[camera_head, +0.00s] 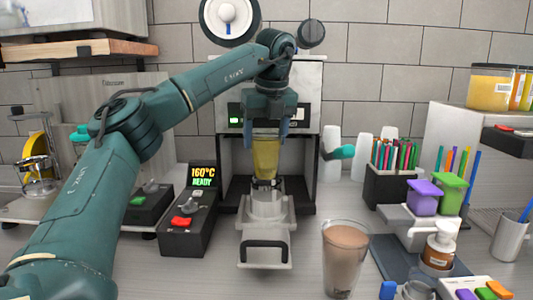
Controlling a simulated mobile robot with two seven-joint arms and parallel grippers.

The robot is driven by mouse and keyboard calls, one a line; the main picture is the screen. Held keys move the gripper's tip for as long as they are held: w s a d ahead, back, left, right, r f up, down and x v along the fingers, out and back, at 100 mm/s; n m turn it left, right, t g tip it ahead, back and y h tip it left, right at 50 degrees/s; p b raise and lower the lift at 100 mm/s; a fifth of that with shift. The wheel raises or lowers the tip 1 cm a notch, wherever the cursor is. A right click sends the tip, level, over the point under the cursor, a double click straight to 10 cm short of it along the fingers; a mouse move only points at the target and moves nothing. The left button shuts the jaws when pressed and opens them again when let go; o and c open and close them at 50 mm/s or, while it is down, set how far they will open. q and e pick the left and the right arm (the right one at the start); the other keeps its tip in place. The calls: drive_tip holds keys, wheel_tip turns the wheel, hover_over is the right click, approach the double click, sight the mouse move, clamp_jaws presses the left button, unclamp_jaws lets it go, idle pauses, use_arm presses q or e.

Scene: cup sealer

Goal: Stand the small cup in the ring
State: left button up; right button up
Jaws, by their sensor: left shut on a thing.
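The small cup (265,158), clear with yellow contents, is upright in front of the sealer's dark opening. My left gripper (265,132) comes down from above and is shut on the cup near its rim, with a finger on each side. The sealer's pale pull-out tray (265,222) with a black handle extends toward me under the cup. The cup's narrow lower end is at a dark band just over the raised holder on the tray. The ring is hard to make out there, and I cannot tell whether the cup is seated or just above it. My right gripper is not in view.
A tall cup of brown drink (344,258) stands right of the tray. A control box (188,225) with a red button and a display reading 160°C READY stands left. A straw holder (390,185) and purple and green containers are at the right.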

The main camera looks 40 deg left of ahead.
use_arm(q)
drive_tip(key=w+a+p, duration=0.2)
drive_tip(key=w+a, duration=0.1)
drive_tip(key=w, duration=0.1)
wheel_tip(320, 180, down, 7)
drive_tip(key=shift+a, duration=0.25)
idle(0.4)
drive_tip(key=shift+f, duration=0.2)
drive_tip(key=o, duration=1.2)
drive_tip(key=shift+c, duration=0.2)
drive_tip(key=shift+r, duration=0.1)
